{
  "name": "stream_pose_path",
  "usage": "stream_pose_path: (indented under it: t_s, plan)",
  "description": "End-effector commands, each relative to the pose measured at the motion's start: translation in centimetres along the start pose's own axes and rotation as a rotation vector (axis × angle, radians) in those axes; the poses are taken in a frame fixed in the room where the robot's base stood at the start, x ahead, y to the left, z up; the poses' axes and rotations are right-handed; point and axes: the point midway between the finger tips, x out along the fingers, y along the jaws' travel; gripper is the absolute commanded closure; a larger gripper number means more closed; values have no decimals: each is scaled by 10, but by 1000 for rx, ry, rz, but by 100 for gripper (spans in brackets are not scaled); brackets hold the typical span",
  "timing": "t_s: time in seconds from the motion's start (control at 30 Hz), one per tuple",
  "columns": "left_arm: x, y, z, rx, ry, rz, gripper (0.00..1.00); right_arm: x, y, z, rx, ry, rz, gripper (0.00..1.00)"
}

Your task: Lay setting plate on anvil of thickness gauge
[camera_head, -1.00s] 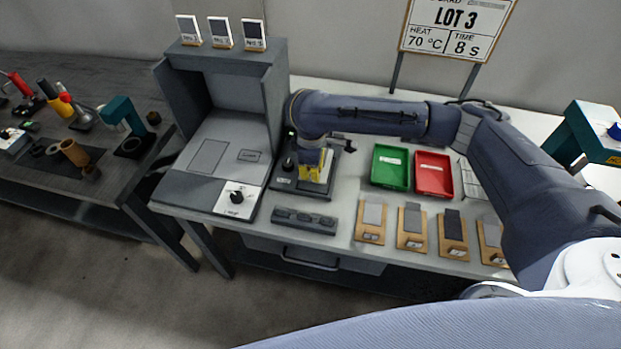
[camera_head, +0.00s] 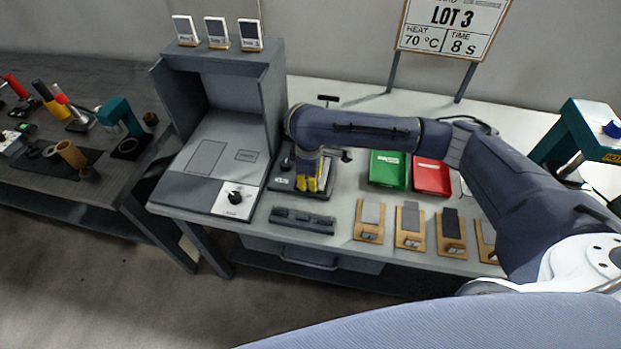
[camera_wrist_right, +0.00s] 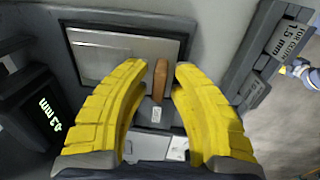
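My right gripper (camera_head: 318,182) is over the dark thickness gauge (camera_head: 282,184) beside the grey cabinet. In the right wrist view its yellow fingers (camera_wrist_right: 160,72) are apart, with an upright brown strip (camera_wrist_right: 160,80) between them. Clear gaps show on both sides of the strip; I cannot tell its depth or whether it is part of the gauge. A black display (camera_wrist_right: 45,120) at the left reads about 0.2 mm. The anvil is not clearly visible. My left gripper is out of view.
A dark slotted rail (camera_head: 302,220) lies at the bench's front edge. The grey cabinet (camera_head: 215,150) is to the left. A green tray (camera_head: 388,168), a red tray (camera_head: 431,176) and several wooden boards with grey tiles (camera_head: 410,222) are to the right, below my right arm.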

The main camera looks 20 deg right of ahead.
Motion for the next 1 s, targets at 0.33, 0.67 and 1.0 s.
stream_pose_path:
  t_s: [0.33, 0.67, 1.0]
  plan:
    - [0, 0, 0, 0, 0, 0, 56, -2, 0, 0, 0, 1, 0, 71]
    - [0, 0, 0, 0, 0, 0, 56, -40, 3, -1, -1, 2, 6, 71]
    - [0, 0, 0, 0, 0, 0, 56, -90, 2, -1, -1, 2, 4, 71]
